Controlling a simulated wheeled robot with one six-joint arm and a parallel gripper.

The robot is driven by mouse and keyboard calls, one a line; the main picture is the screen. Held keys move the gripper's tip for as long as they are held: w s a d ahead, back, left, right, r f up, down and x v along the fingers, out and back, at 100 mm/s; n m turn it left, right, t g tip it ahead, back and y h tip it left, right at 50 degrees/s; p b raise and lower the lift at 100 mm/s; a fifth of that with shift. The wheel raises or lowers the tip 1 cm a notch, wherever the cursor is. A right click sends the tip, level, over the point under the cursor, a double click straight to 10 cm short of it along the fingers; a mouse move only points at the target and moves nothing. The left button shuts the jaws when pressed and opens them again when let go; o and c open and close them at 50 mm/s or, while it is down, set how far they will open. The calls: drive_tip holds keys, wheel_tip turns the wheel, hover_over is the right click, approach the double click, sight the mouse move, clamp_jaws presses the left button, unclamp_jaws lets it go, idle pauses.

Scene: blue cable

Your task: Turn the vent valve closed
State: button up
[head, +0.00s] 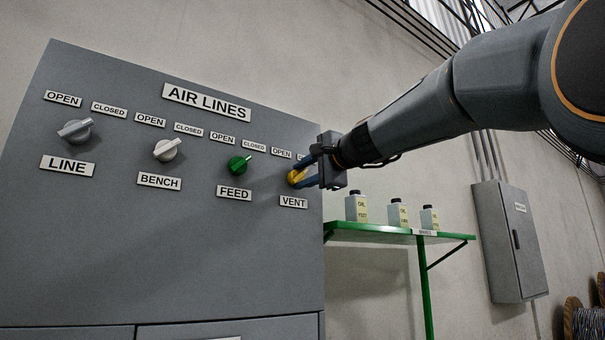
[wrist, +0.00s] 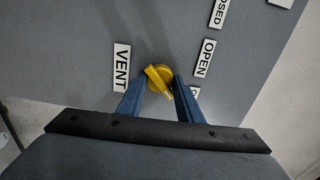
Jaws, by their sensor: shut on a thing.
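The vent valve is a yellow knob (head: 296,176) at the right end of the row on the grey AIR LINES panel, above its VENT label (head: 293,202). My gripper (head: 303,171) reaches in from the right, its blue fingers shut on the knob. In the wrist view the yellow knob (wrist: 157,75) sits between the fingertips (wrist: 159,81). Its bar slants from upper left to lower right in that view. The OPEN label (wrist: 205,58) shows there; the label below it is mostly hidden by a finger.
The feed valve (head: 239,164) is green, the bench valve (head: 167,150) white and the line valve (head: 75,131) grey, all left of the vent valve. A green shelf (head: 375,232) with several oil bottles stands right of the panel. A grey wall box (head: 511,242) hangs farther right.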

drive_tip(key=shift+m, duration=0.3)
drive_tip(key=o, duration=1)
drive_tip(key=shift+o, duration=0.2)
drive_tip(key=shift+s+d, duration=0.1)
drive_tip(key=b+v, duration=0.2)
drive_tip(key=v, duration=0.5)
drive_tip(key=shift+s+d+b, duration=0.15)
drive_tip(key=shift+s+b, duration=0.1)
drive_tip(key=shift+b, duration=0.1)
